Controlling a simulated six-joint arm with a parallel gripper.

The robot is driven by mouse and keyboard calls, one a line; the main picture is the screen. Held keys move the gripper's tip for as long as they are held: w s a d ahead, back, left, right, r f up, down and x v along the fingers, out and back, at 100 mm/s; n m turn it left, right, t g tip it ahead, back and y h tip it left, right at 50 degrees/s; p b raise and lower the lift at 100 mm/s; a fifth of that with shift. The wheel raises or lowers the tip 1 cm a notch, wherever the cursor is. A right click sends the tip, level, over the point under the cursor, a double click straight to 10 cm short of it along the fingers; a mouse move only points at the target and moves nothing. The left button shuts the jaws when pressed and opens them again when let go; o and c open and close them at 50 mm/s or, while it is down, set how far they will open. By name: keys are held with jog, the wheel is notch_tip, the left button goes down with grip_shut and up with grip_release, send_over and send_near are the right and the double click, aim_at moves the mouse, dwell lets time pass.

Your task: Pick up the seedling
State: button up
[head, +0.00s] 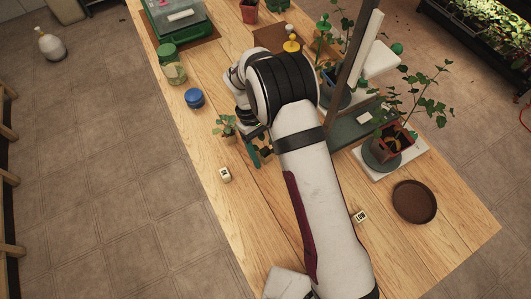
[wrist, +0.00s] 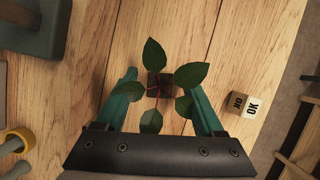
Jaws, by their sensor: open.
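The seedling (head: 226,124) is a small plant with a few green leaves in a dark square pot on the wooden table. In the head view it stands just up and left of my gripper (head: 259,155). In the wrist view the seedling (wrist: 188,75) shows from above, its leaves spread and its reddish stems over the dark pot. There the teal fingers of my gripper (wrist: 163,82) are apart, one on each side of the plant. The leaves partly overlap the pot and fingers. Nothing is held. How far the fingertips are above the pot is unclear.
A white lettered cube (head: 225,174) lies near the seedling. A blue lidded pot (head: 194,98) and a green-lidded jar (head: 173,65) stand up-left. A brown saucer (head: 414,201), a second cube (head: 360,216) and a potted ivy (head: 396,140) are at right. The table's left side is mostly clear.

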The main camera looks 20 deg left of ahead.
grip_shut()
dwell(0.3)
